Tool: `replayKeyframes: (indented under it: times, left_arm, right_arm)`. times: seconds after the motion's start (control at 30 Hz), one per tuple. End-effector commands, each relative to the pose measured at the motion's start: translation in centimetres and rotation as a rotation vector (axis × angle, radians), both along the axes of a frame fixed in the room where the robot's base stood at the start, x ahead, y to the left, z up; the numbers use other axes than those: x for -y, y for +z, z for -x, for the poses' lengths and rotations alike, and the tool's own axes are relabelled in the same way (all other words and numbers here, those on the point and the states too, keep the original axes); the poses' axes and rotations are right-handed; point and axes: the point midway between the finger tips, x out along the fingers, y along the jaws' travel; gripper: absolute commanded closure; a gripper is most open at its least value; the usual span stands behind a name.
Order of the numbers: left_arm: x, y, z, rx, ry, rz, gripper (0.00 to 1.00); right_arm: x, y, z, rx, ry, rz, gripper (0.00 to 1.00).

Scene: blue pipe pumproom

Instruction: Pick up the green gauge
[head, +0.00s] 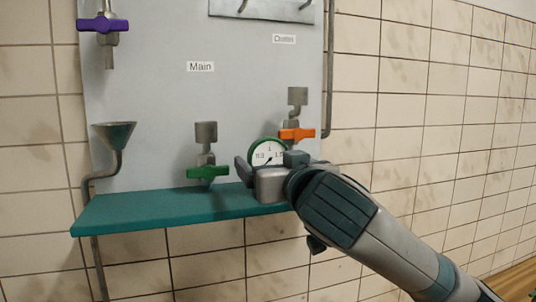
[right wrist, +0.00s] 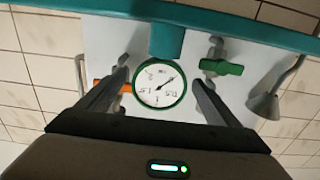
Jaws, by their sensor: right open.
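The green gauge (head: 267,150) has a round white dial, a black needle and a green rim. It stands above the teal shelf (head: 130,212). In the right wrist view, which is upside down, the gauge (right wrist: 160,84) lies between my right gripper's two fingers, with visible gaps on both sides. A teal block (right wrist: 166,41) sits between gauge and shelf there. My right gripper (head: 268,168) is open in front of the gauge and hides its lower part in the head view. Whether a finger touches it cannot be told. My left gripper is not in view.
A green-handled valve (head: 207,172) is left of the gauge, and an orange-handled valve (head: 297,134) is close behind it at right. A funnel (head: 114,134) and a purple-handled valve (head: 103,25) are on the left. The grey panel (head: 160,100) backs the shelf.

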Motion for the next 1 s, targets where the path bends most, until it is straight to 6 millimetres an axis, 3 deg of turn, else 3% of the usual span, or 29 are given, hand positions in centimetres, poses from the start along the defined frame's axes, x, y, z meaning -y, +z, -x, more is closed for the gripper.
replayKeyframes:
  times: [0.4, 0.6, 1.0]
  left_arm:
    - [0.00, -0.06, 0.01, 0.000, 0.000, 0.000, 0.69]
    - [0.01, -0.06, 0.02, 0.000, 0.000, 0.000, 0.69]
    - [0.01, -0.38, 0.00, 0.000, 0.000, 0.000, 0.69]
  right_arm:
    - [0.02, -0.03, 0.03, 0.001, 0.000, 0.000, 0.15]
    - [0.02, -0.02, 0.03, 0.001, 0.000, 0.000, 0.62]
    - [0.03, 0.31, 0.02, 0.002, 0.000, -0.003, 0.64]
